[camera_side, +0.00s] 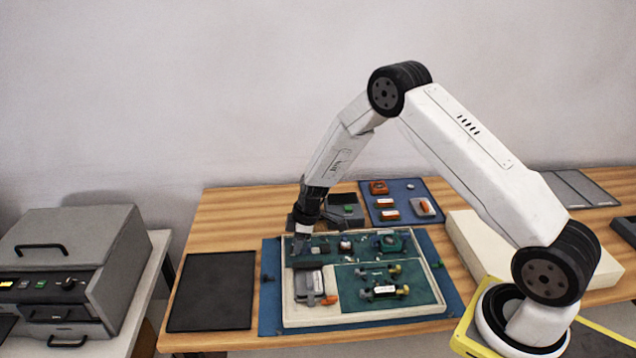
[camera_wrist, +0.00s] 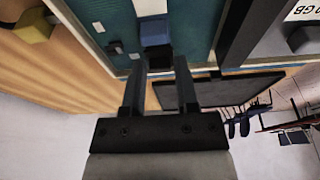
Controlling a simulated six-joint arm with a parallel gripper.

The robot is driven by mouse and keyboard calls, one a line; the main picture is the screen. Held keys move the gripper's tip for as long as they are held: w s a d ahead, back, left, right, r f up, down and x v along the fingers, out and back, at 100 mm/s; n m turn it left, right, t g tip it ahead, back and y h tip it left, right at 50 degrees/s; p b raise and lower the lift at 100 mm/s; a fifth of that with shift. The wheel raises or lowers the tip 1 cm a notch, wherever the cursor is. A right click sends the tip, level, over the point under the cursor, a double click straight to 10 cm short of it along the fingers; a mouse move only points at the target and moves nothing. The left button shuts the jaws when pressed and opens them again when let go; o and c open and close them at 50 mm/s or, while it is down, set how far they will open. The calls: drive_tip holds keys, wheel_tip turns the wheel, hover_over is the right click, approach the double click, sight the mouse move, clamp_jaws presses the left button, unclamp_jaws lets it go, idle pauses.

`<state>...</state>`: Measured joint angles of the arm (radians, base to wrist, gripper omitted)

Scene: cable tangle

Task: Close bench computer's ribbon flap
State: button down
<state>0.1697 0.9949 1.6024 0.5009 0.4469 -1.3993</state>
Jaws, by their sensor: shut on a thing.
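The bench computer appears to be the pale-framed tray (camera_side: 288,315) with green boards on a blue mat. My gripper (camera_side: 301,243) points down at its back left corner in the side view. In the wrist view my gripper (camera_wrist: 158,68) has its two dark fingers close together on a small blue part (camera_wrist: 156,30) with a dark lower end, at the edge of a green board (camera_wrist: 110,18). I cannot tell whether this part is the ribbon flap, or how far the flap stands open. The fingers and wrist hide the contact in the side view.
A grey module with an orange part (camera_side: 312,286) lies in the tray's front left. A black mat (camera_side: 212,291) lies left of it. A blue mat with several small parts (camera_side: 400,202) and a grey box (camera_side: 345,212) are behind. A grey machine (camera_side: 70,245) stands far left.

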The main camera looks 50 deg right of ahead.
drive_tip(key=shift+t, duration=0.3)
idle(0.4)
drive_tip(key=shift+c, duration=2.4)
unclamp_jaws()
drive_tip(key=shift+v, duration=3.35)
drive_tip(key=shift+s+d+r, duration=0.2)
drive_tip(key=shift+r, duration=0.3)
drive_tip(key=shift+r, duration=0.1)
